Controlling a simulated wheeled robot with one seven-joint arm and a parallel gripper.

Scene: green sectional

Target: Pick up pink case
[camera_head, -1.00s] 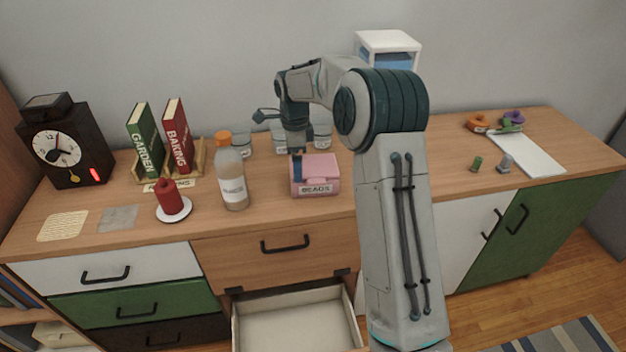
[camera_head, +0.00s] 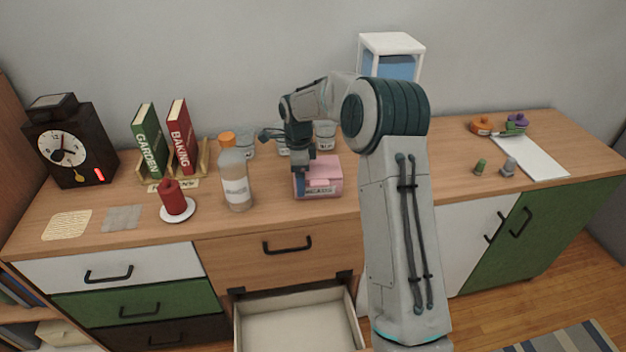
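The pink case (camera_head: 325,176), a small box with a white label on its front, sits on the wooden sideboard top near its middle. My gripper (camera_head: 301,180) reaches down over its left part, with a dark blue finger against or just in front of the case's left front. The other finger is hidden, so I cannot tell how far apart the fingers are or whether they touch the case. The case rests on the surface.
An orange-capped bottle (camera_head: 234,178) stands left of the case, with a red candle (camera_head: 172,198) on a white saucer beyond. Glass jars (camera_head: 325,135) stand behind. An open drawer (camera_head: 297,322) juts out below. Clear wood lies in front of the case.

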